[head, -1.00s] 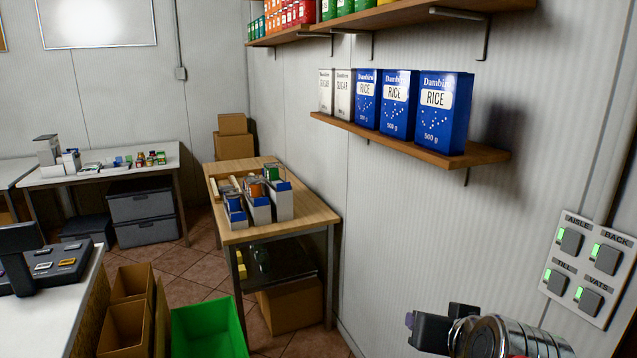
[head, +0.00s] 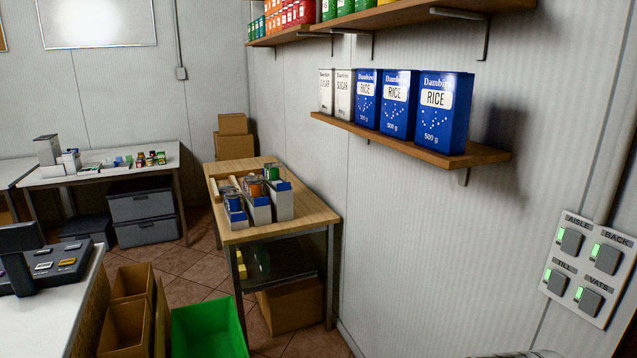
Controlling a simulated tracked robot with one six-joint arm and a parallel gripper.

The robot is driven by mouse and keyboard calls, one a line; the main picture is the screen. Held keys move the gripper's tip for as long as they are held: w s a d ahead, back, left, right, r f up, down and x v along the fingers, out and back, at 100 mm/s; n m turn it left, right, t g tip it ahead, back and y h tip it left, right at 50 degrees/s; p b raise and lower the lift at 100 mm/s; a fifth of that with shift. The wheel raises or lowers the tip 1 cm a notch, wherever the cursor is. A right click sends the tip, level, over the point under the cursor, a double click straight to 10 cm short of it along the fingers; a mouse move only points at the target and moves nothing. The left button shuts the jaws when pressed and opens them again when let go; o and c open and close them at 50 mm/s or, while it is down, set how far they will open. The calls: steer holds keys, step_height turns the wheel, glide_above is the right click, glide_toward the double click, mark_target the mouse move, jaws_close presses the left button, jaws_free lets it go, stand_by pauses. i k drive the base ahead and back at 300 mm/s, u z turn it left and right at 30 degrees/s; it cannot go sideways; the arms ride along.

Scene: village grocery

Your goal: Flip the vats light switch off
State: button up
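The switch plate (head: 583,276) is on the right wall, at the right edge of the head view. It carries switches labelled AISLE, BACK, TILL and VATS. The vats switch (head: 588,301) is the lower right one, a dark grey rocker with a lit green lamp beside it. The other switches also show green lamps. My gripper is not in view. Only a sliver of my arm shows at the bottom edge, below and left of the plate.
A wooden shelf (head: 487,155) with sugar and rice packs juts from the wall left of the plate. A conduit (head: 612,150) runs up above the plate. A wooden table (head: 290,224), a green bin (head: 207,330) and cardboard boxes stand further left. The wall around the plate is clear.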

mark_target(591, 301)
steer(key=z, duration=1.5)
